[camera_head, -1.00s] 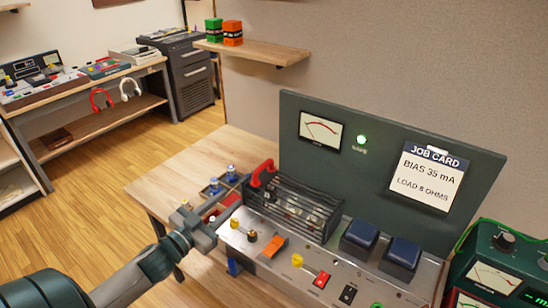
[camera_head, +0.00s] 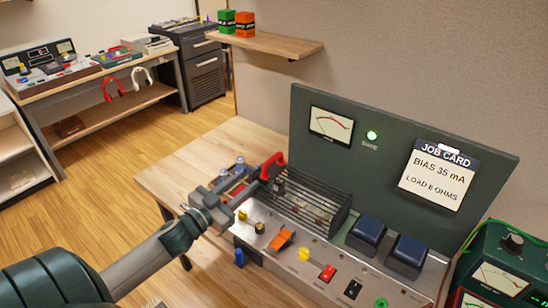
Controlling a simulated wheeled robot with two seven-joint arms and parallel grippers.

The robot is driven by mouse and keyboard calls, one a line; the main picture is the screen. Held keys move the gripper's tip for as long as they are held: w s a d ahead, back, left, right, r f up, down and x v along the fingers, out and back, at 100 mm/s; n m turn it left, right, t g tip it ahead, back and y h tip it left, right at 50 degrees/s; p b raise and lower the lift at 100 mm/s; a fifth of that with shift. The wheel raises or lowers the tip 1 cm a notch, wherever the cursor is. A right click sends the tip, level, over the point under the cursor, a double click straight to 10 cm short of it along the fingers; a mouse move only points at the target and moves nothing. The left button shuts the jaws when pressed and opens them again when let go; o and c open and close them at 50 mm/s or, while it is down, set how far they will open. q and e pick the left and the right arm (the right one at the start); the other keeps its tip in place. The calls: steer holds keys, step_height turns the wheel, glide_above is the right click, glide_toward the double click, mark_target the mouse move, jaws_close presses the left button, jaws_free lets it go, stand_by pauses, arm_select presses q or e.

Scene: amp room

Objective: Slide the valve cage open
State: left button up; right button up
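The valve cage (camera_head: 318,207), a dark slatted guard, sits on the metal deck of the amp in front of its green back panel. Glass valves show dimly between its bars. Its red handle (camera_head: 272,165) stands at the cage's left end. My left gripper (camera_head: 262,180) reaches in from the left with its fingertips at the handle. Whether the fingers are closed on the handle is too small and partly hidden to tell. My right gripper is not in view.
Yellow knobs, an orange switch (camera_head: 281,238) and a red switch line the amp's front. Two dark blue blocks (camera_head: 366,233) stand right of the cage. A tray with blue-topped items (camera_head: 238,172) lies by my fingers. A green meter (camera_head: 500,262) is at right.

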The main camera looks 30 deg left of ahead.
mark_target(265, 165)
arm_select(q)
steer(key=w+p, duration=0.1)
steer(key=w, duration=0.3)
steer(key=w+p, duration=0.1)
steer(key=w, duration=0.3)
steer(key=w+d+p, duration=0.1)
steer(key=w, duration=0.3)
steer(key=shift+w+r, duration=0.1)
steer(key=shift+w, duration=0.2)
steer(key=shift+w+d, duration=0.1)
steer(key=shift+w, duration=0.75)
jaws_close()
